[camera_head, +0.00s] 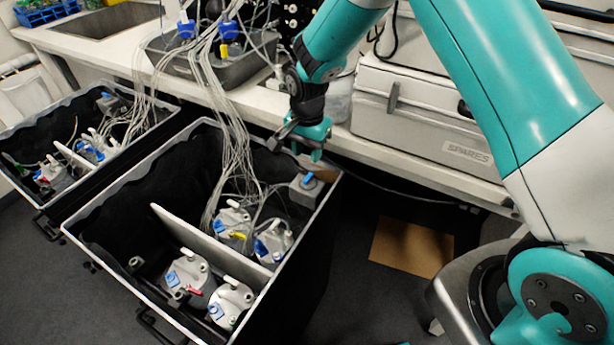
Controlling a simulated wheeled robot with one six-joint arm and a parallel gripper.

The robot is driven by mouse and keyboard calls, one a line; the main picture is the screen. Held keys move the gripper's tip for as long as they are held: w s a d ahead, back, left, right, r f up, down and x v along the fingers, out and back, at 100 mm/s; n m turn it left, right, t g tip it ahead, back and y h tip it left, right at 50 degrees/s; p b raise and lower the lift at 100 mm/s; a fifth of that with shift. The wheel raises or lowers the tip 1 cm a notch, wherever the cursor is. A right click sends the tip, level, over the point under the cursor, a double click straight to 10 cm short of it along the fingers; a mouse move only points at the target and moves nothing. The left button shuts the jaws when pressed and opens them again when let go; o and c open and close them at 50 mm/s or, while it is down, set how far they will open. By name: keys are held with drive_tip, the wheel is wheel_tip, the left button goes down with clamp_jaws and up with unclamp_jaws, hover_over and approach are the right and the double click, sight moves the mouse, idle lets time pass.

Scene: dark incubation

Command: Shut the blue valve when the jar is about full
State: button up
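My gripper (298,148) hangs over the right rear corner of the larger black crate (299,262), above a small blue valve-like handle (308,180) on a grey block (303,193). It looks empty and apart from the handle; the finger gap is too small to make out. Several pale jars with blue parts stand in this crate: two behind the white divider (205,238), a rear one (234,221) and a right one (273,243), and two in front, left (189,280) and right (231,303). I cannot tell which is the task's jar or read any fill level.
Clear tubes (228,130) run from the bench tray (240,72) into the crates. A second black crate (40,115) stands at left. The bench edge (420,170) and a grey SPARES case (430,132) lie behind and right. A cardboard piece (411,247) lies on the floor.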

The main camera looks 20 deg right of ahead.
sight(308, 178)
wheel_tip(308, 178, down, 10)
drive_tip(key=shift+r+p, duration=0.1)
drive_tip(key=shift+p, duration=0.35)
clamp_jaws()
